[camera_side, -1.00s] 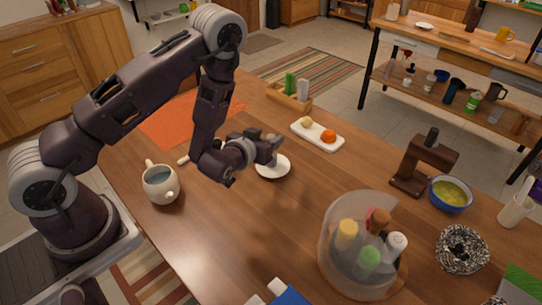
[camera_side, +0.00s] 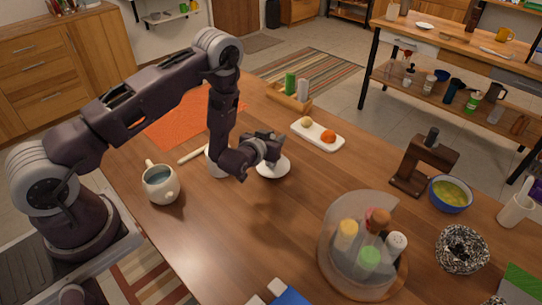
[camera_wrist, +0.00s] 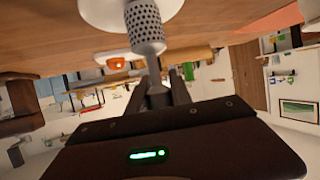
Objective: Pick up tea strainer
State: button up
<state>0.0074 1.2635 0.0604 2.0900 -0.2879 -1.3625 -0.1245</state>
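The tea strainer (camera_wrist: 146,28) shows in the wrist view as a perforated grey metal cylinder. It is at a white saucer (camera_wrist: 100,14), with its narrow stem pointing toward my gripper. My gripper (camera_wrist: 163,78) has its two dark fingers spread, with the stem's end between them and no clear grip on it. In the side view my gripper (camera_side: 276,148) is just above the white saucer (camera_side: 272,173). The strainer cannot be made out there; my gripper likely hides it.
A teapot-like mug (camera_side: 161,186) stands at left. A white tray (camera_side: 312,140) with fruit lies behind the saucer. A clear round holder with several bottles (camera_side: 330,254) stands at front right.

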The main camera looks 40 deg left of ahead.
grip_shut()
dwell(1.2)
